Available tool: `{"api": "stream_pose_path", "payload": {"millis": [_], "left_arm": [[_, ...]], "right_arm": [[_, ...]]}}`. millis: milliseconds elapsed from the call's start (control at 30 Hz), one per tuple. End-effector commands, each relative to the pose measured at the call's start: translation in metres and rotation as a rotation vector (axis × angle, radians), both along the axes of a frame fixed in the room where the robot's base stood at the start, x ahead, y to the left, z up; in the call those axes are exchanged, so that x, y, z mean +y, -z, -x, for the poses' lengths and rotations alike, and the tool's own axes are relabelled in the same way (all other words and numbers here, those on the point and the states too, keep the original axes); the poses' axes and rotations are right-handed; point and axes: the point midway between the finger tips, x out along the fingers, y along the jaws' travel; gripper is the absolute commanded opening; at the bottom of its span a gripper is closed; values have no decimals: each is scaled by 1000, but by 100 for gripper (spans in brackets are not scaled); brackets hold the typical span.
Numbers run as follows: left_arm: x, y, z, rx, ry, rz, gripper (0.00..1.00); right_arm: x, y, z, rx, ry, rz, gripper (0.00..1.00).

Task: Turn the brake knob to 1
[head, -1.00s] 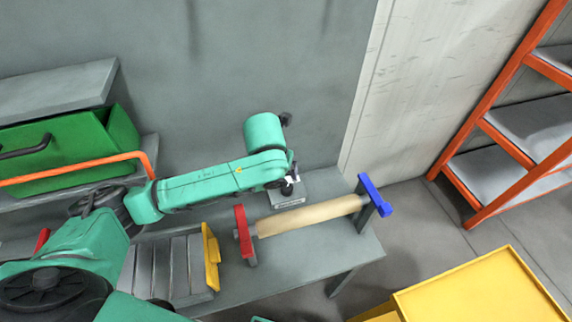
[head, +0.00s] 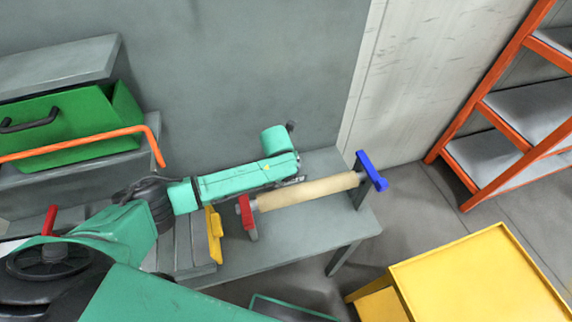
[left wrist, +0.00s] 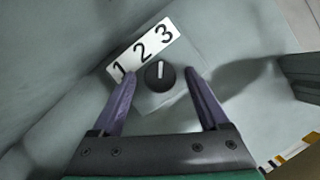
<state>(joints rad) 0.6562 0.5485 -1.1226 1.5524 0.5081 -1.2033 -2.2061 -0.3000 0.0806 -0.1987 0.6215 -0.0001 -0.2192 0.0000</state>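The brake knob (left wrist: 160,76) is a small round dark knob on a grey plate in the left wrist view. Its white pointer mark points up in the picture, toward the 3. A white label (left wrist: 143,50) with 1, 2 and 3 runs diagonally above and left of it. My left gripper (left wrist: 160,73) is open, with one finger on each side of the knob and a gap on both sides. In the head view my left arm (head: 235,182) reaches over the bench and hides the knob and gripper tips. My right gripper is not in view.
On the grey bench (head: 290,240), a tan roller (head: 305,191) sits between a red end (head: 246,212) and a blue-topped post (head: 371,170). A yellow bracket (head: 213,236) stands left of it. A yellow table (head: 480,280) and orange shelf (head: 485,140) are at right.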

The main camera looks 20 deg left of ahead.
Motion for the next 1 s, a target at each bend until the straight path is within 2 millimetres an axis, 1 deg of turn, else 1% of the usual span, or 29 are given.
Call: {"api": "stream_pose_path", "payload": {"millis": [33,67,100,167,200,467,667,867,1000], "left_arm": [[0,0,0,0,0,0,57],[0,0,0,0,0,0,45],[0,0,0,0,0,0,30],[0,0,0,0,-1,0,7],[0,0,0,0,-1,0,0],[0,-1,0,0,-21,0,0],[-1,-3,0,0,-93,0,0],[-2,-4,0,1,-234,1,0],[-3,-4,-1,0,-359,1,0]], "right_arm": [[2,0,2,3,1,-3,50],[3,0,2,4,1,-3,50],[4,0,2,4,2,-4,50],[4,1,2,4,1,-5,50],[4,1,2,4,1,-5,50],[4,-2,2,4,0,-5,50],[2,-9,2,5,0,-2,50],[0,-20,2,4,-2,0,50],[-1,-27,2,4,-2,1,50]]}}
